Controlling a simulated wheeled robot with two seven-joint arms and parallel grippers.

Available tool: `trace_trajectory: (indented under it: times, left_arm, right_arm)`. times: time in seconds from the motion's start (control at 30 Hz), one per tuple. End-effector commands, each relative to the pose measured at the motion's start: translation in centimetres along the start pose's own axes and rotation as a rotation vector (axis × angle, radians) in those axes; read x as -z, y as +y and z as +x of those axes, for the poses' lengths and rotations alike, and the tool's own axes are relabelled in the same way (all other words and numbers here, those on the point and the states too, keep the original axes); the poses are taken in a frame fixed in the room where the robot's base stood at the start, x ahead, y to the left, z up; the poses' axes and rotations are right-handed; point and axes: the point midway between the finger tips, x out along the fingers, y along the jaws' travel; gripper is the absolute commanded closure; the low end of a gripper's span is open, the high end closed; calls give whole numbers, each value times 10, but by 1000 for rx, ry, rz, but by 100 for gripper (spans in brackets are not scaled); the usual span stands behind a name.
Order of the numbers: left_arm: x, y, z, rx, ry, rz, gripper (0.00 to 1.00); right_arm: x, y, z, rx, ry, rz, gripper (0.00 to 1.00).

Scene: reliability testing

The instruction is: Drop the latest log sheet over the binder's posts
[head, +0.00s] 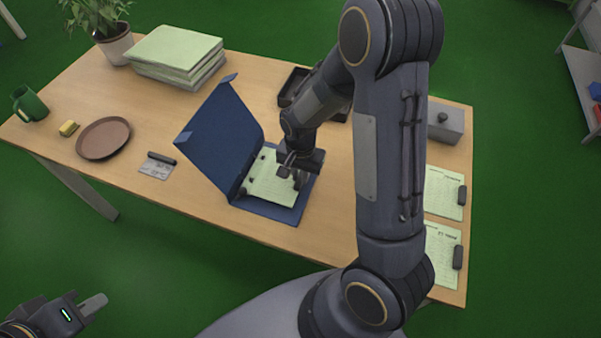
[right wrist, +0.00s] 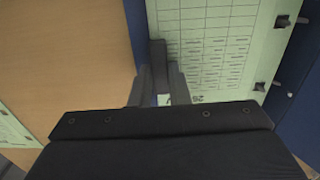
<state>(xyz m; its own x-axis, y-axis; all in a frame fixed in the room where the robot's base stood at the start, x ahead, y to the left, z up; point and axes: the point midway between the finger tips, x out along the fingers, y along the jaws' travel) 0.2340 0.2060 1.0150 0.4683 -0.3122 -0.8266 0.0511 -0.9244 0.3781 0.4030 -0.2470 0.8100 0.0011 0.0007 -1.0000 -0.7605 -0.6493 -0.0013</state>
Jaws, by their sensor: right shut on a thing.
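The blue binder (head: 298,214) lies open on the table with its cover (head: 215,130) raised to the left. A pale green log sheet (head: 268,187) lies over its right half; its printed table shows in the right wrist view (right wrist: 215,45). Dark posts (right wrist: 285,21) stand along the sheet's edge near the binder's spine. I cannot tell whether they pass through this sheet. My right gripper (head: 296,178) is shut on the sheet's dark grip tab (right wrist: 159,62), at the edge away from the posts. My left gripper (head: 90,306) is off the table at lower left; its jaw gap is unclear.
Two more sheets with dark tabs (head: 445,190) (head: 440,250) lie at the table's right. A grey box (head: 446,125), dark tray (head: 291,86), paper stack (head: 177,50), plant (head: 113,45), brown plate (head: 103,138), yellow block (head: 68,128), green mug (head: 30,104) and small card (head: 155,169) also stand around.

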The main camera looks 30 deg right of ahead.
Motion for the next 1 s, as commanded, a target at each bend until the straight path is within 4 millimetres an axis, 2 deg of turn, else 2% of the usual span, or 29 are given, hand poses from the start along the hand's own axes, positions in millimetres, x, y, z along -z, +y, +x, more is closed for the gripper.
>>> trace_trajectory:
  times: [0.63,1.0]
  left_arm:
    - [-1,-1,1,0,0,0,100]
    - [-3,-3,6,0,0,0,100]
  right_arm:
    - [0,0,1,1,0,-1,100]
    - [0,0,8,0,0,0,100]
